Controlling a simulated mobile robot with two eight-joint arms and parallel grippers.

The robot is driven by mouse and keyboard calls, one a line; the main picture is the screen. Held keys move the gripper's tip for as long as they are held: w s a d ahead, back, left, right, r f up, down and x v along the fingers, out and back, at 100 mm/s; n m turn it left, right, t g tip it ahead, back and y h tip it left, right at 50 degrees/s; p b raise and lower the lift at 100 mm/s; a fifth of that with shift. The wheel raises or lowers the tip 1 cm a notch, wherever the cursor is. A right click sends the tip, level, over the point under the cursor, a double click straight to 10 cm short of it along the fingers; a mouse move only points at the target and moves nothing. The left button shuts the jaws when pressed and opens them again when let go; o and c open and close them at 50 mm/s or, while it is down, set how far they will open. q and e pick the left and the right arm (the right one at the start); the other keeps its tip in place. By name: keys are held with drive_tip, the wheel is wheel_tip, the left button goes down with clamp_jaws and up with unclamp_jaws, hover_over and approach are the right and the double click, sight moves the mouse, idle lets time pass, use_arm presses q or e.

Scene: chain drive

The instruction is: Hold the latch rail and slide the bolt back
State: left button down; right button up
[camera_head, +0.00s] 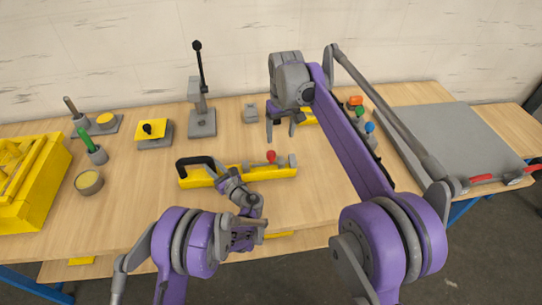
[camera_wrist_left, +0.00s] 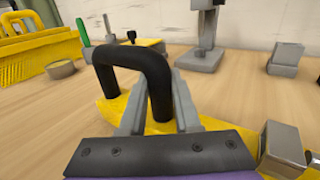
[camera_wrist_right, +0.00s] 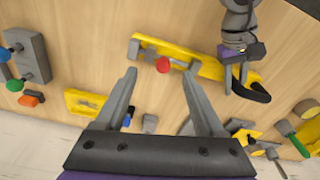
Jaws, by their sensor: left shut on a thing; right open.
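The latch rail (camera_head: 275,174) is a yellow bar on the table with a black handle (camera_head: 195,161) at its left end. The bolt's red knob (camera_head: 271,156) stands near the rail's right end, beside grey guide blocks; it also shows in the right wrist view (camera_wrist_right: 163,65). My left gripper (camera_wrist_left: 160,108) is shut on the latch rail by the foot of the black handle; the exact contact is partly hidden. My right gripper (camera_head: 281,132) is open and empty, above and behind the rail. Its fingers (camera_wrist_right: 161,73) point toward the knob, apart from it.
A grey lever stand (camera_head: 202,122) and a small grey block (camera_head: 250,113) stand behind the rail. A yellow crate (camera_head: 30,185) and a cup (camera_head: 89,182) are at left. Coloured knobs (camera_head: 370,127) and a grey plate (camera_head: 455,140) are at right. The table's right middle is clear.

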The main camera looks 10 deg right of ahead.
drive_tip(key=g, duration=0.1)
hover_over(271, 153)
wheel_tip(271, 153, down, 2)
drive_tip(key=f, duration=0.1)
drive_tip(key=shift+n, duration=0.3)
wheel_tip(271, 153, down, 13)
drive_tip(key=shift+w+r, duration=0.1)
drive_tip(key=shift+r, duration=0.05)
clamp_jaws()
idle(1.2)
